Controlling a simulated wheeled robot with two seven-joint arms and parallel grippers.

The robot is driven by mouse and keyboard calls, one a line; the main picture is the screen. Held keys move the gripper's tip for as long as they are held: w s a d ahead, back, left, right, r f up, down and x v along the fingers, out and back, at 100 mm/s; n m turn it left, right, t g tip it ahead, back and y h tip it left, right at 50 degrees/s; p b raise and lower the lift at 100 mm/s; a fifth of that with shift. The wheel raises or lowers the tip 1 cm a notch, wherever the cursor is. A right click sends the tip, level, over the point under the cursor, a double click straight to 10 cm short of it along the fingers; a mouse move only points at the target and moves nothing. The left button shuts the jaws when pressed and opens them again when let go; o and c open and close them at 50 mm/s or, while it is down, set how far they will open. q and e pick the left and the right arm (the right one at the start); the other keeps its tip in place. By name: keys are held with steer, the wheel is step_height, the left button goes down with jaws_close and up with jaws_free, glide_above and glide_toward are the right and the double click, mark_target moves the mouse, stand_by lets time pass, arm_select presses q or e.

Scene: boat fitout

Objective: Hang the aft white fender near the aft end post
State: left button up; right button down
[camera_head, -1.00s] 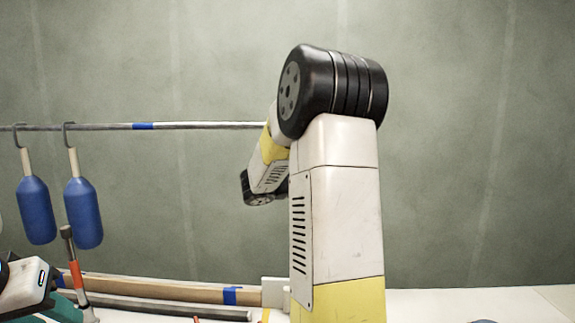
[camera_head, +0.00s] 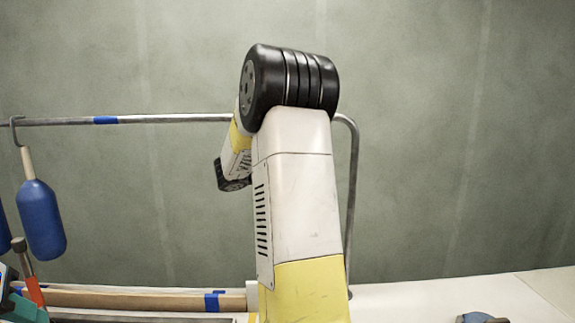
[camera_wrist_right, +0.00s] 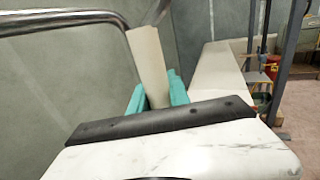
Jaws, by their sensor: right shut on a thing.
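In the right wrist view my right gripper (camera_wrist_right: 156,92) has its teal fingers shut on a beige, strap-like piece (camera_wrist_right: 148,55), which looks like the fender's lanyard. It stands up from the fingers, close to the rail in the picture. The white fender's body cannot be made out. In the head view my right arm covers the right gripper. The rail (camera_head: 175,118) bends down into an end post (camera_head: 352,200) just right of my arm; the bend also shows in the right wrist view (camera_wrist_right: 118,20). My left gripper (camera_head: 22,308) is partly in view at the lower left edge.
A blue fender (camera_head: 41,220) hangs from a hook on the rail, with another cut off at the left edge. Blue tape (camera_head: 106,120) marks the rail. A hammer (camera_head: 34,285) and a wooden strip (camera_head: 130,299) are below. A blue object (camera_head: 482,318) lies lower right.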

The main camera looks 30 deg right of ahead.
steer(key=w+d+f, duration=0.3)
steer(key=w+d, duration=0.3)
steer(key=w, duration=0.5)
stand_by(1.2)
steer(key=c, duration=1.1)
jaws_free()
steer(key=shift+c, duration=0.2)
steer(key=shift+f, duration=0.1)
